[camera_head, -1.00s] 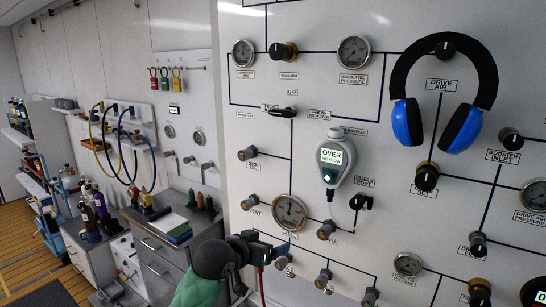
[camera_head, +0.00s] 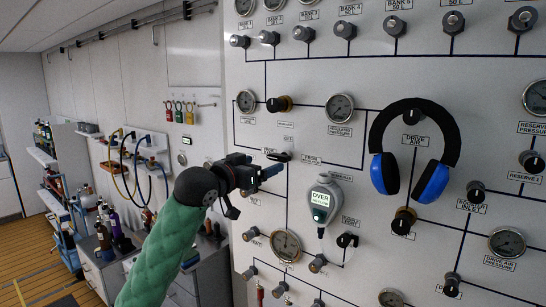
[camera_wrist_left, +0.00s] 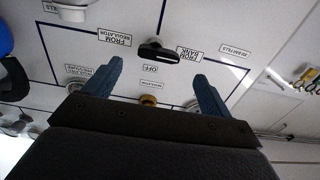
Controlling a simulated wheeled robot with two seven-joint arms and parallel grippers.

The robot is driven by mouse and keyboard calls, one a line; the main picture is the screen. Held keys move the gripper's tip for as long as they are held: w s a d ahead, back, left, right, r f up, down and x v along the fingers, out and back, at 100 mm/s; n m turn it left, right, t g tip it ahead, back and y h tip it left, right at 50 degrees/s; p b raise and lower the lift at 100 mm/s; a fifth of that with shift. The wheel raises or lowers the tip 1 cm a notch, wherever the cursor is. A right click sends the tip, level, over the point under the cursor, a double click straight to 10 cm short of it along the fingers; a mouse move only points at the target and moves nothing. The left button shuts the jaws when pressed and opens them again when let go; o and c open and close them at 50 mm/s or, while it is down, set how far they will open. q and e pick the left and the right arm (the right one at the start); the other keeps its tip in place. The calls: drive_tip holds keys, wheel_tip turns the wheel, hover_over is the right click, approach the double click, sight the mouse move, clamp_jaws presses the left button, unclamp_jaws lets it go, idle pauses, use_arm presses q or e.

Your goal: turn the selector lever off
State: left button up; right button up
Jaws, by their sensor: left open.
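The selector lever (camera_head: 279,156) is a small black handle on the white panel. In the left wrist view, which is upside down, the lever (camera_wrist_left: 154,51) lies roughly crosswise, between the FROM BANK label (camera_wrist_left: 189,55) and the FROM REGULATOR label (camera_wrist_left: 115,40). The OFF label (camera_wrist_left: 150,68) is off to its side, not in line with the handle. My left gripper (camera_head: 272,171) is just in front of the panel, beside the lever. Its two blue fingers (camera_wrist_left: 157,72) are open and apart, with the lever beyond the gap between the tips. My right gripper is not seen.
Blue headphones (camera_head: 380,174) hang on the panel at right. A grey handheld meter (camera_head: 321,200) hangs below the lever. A yellow-black regulator knob (camera_head: 279,104) and a gauge (camera_head: 341,107) sit above. A bench with drawers (camera_head: 185,285) stands at left.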

sight(276, 159)
use_arm(q)
drive_tip(key=p+x, duration=0.2)
drive_tip(key=x, duration=0.3)
drive_tip(key=shift+s+d+r+p, duration=0.1)
drive_tip(key=shift+r+p, duration=0.1)
drive_tip(key=shift+p, duration=0.15)
drive_tip(key=shift+w+d+f+p, duration=0.2)
drive_tip(key=shift+w+d+p, duration=0.2)
drive_tip(key=shift+w, duration=0.35)
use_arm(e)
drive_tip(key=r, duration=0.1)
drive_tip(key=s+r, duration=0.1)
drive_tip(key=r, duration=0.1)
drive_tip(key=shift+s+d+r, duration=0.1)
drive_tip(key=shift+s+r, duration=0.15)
use_arm(q)
drive_tip(key=shift+d, duration=0.1)
drive_tip(key=c, duration=1)
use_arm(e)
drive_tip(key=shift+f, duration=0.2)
